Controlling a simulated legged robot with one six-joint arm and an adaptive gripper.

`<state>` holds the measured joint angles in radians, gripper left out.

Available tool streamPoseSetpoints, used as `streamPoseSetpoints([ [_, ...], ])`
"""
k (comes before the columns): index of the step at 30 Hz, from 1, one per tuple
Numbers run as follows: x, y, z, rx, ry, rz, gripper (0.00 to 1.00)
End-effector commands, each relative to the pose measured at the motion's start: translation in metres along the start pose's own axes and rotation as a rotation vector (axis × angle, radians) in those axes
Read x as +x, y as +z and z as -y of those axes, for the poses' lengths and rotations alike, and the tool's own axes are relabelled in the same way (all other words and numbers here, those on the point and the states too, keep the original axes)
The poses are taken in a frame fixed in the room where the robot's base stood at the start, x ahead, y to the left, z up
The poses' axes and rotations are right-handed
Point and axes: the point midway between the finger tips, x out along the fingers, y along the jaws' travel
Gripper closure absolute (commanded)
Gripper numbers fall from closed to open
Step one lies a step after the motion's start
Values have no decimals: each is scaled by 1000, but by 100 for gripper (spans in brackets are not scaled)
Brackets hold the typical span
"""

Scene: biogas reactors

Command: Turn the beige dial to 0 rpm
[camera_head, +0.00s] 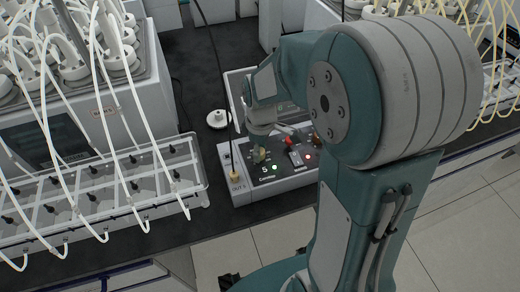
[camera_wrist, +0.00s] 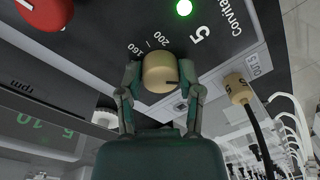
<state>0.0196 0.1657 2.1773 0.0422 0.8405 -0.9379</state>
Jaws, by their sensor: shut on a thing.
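The beige dial (camera_wrist: 158,66) is a round knob on the dark top panel of a control box (camera_head: 283,184). In the wrist view my gripper (camera_wrist: 161,80) has one finger on each side of the dial, closed against it. A short dark mark shows on the dial's lower right. The printed numbers 160 and 200 show beside it; the rest of the scale is hidden. In the head view my gripper (camera_head: 259,148) comes down over the panel's back left, and the dial is mostly hidden there.
A red knob (camera_wrist: 42,12) and a lit green lamp (camera_wrist: 184,8) are on the same panel. A beige plug (camera_wrist: 238,88) with a black cable stands beside the dial. A display (camera_wrist: 38,125) marked rpm is at lower left. A white round object (camera_head: 217,119) lies behind the box.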

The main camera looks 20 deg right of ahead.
Motion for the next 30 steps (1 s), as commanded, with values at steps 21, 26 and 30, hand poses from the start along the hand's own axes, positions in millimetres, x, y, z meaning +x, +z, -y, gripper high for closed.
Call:
streamPoseSetpoints([
  [21,-1,-2,-2,-109,6,0,100],
  [26,-1,-2,-2,-108,6,1,19],
  [30,0,-1,-1,-108,4,2,19],
])
